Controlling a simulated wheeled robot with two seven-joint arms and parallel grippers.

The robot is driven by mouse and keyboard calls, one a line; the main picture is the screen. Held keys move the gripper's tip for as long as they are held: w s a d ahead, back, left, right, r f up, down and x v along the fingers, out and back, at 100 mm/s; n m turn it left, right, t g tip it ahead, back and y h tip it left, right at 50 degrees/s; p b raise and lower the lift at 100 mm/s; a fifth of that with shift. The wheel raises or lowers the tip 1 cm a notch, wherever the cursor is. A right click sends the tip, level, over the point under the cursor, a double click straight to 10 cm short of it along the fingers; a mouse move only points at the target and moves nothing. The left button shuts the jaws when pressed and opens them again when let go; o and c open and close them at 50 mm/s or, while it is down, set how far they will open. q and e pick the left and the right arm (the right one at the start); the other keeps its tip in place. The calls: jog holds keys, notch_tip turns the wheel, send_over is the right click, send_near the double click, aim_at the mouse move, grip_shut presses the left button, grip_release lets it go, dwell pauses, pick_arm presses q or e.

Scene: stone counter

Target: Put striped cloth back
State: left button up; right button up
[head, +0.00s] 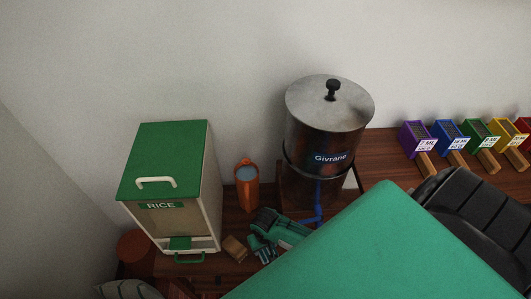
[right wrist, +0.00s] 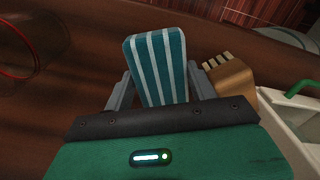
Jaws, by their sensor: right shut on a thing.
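The striped cloth (right wrist: 157,65), teal with white stripes, stands out from between the two grey fingers of my right gripper (right wrist: 158,84) in the right wrist view. The fingers are shut on it from both sides. In the head view my right gripper (head: 263,252) is low over the wooden counter, between the rice dispenser and the metal urn, and the cloth shows there only as a small bluish patch. My left gripper does not show in either view.
A rice dispenser (head: 165,195) with a green lid stands left. An orange container (head: 246,186) is behind the gripper. A brown block (head: 235,247) lies close beside it. A metal urn (head: 322,135) with a blue tap (head: 318,213) stands right. Colored boxes (head: 450,135) line the far right.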

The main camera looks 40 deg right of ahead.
aim_at(266, 249)
jog(key=shift+f, duration=1.55)
jog(key=o, duration=0.9)
jog(key=shift+f, duration=0.1)
jog(key=shift+o, duration=0.2)
notch_tip(266, 249, up, 12)
jog(key=shift+r, duration=0.15)
jog(key=shift+s, duration=0.1)
